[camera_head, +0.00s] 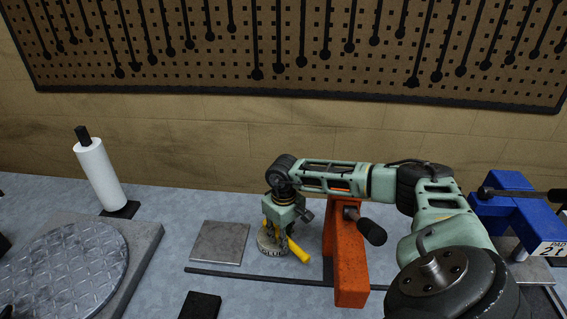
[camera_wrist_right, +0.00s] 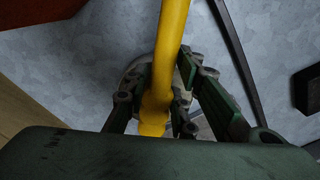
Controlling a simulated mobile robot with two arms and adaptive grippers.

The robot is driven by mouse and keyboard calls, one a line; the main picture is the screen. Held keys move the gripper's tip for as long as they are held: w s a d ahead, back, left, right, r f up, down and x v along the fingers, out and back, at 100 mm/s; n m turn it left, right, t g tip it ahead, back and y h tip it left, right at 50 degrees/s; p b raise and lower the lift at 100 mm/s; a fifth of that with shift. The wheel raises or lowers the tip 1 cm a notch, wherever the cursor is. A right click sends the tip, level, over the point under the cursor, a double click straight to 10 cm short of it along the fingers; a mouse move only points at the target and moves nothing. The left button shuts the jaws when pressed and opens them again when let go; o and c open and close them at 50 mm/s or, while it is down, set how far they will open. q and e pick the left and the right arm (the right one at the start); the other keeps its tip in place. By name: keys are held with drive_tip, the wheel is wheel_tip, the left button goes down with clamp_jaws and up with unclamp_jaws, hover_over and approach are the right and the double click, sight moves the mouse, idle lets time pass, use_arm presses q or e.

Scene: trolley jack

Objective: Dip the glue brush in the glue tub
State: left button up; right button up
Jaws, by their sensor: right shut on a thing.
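The glue brush shows as a yellow handle (camera_head: 299,251) that slants out to the right of my right gripper (camera_head: 277,231). The gripper is shut on it and points down. The handle also runs up the middle of the right wrist view (camera_wrist_right: 172,45), between the fingers. The glue tub (camera_head: 268,248), a small pale round pot lettered GLUE, stands on the bench directly under the gripper. Part of its rim shows behind the fingers in the right wrist view (camera_wrist_right: 133,77). The fingers hide the brush's lower end, so I cannot tell whether it is inside the tub. My left gripper is out of view.
An orange upright part (camera_head: 348,262) stands close right of the gripper. A grey plate (camera_head: 220,242) lies left of the tub, and a thin dark rod (camera_head: 235,274) lies in front. A white roll (camera_head: 98,175) stands at left, a blue tool (camera_head: 520,222) at right.

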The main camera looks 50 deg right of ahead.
drive_tip(key=shift+r+p, duration=1.65)
drive_tip(key=shift+r, duration=1.85)
